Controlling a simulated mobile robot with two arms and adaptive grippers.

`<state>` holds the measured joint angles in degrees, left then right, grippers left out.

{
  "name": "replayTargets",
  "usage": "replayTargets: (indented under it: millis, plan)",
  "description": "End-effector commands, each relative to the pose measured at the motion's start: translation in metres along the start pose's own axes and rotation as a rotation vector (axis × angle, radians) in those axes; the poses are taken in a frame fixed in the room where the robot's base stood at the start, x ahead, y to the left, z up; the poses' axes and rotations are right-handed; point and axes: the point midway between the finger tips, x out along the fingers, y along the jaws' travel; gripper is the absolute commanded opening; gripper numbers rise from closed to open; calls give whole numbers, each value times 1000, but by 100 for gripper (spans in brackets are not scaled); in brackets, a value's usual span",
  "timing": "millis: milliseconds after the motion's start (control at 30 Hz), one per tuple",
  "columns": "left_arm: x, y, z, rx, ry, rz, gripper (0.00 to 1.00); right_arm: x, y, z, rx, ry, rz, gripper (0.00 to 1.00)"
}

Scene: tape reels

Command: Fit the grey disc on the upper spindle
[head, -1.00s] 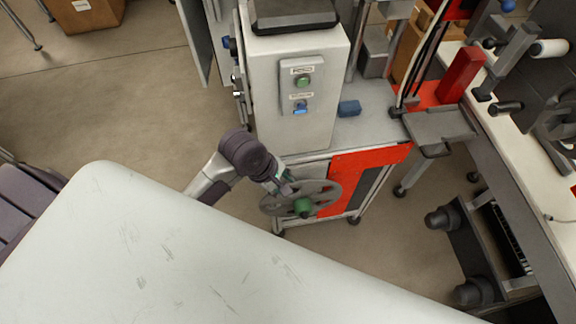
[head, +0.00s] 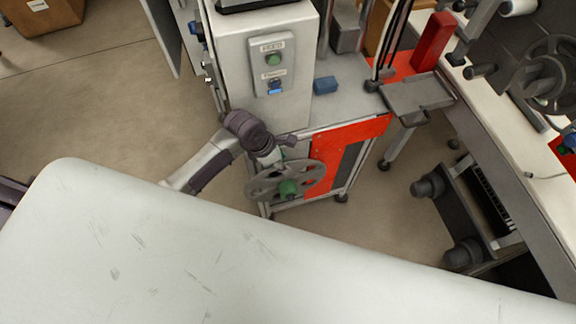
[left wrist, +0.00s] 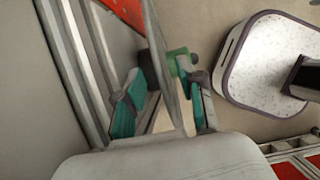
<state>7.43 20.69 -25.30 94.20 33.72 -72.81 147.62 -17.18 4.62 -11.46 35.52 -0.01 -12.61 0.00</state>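The grey disc (head: 262,186) is a spoked reel with a green hub (head: 288,188). It hangs in front of the red-panelled cart in the head view. My left gripper (head: 279,157) is at its upper edge. In the left wrist view the disc (left wrist: 172,75) shows nearly edge-on between the teal-padded fingers of my left gripper (left wrist: 165,103), with the green hub (left wrist: 178,62) beyond. The fingers appear closed on its rim. My right gripper is not in view. On the dark panel at right a dark peg (head: 480,71) sticks out; I cannot tell whether it is the upper spindle.
A grey cabinet with buttons (head: 268,110) stands on the cart, beside a blue block (head: 325,85). Another spoked reel (head: 545,85) is on the panel at right. A grey tray (head: 418,92) juts between cart and bench. Open floor (head: 390,225) lies right of the disc.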

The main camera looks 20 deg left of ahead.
Motion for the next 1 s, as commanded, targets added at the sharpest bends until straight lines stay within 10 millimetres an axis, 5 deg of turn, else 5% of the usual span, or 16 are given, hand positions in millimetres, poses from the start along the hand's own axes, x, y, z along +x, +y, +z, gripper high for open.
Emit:
replayTargets:
  millis: [300,700,933,1000]
  plan:
    - [45,0,0,0,0,0,39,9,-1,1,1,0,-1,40]
    - [52,0,0,1,0,1,39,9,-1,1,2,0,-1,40]
    - [52,0,0,1,0,1,2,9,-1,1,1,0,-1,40]
    - [52,0,0,1,0,1,0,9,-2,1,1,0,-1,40]
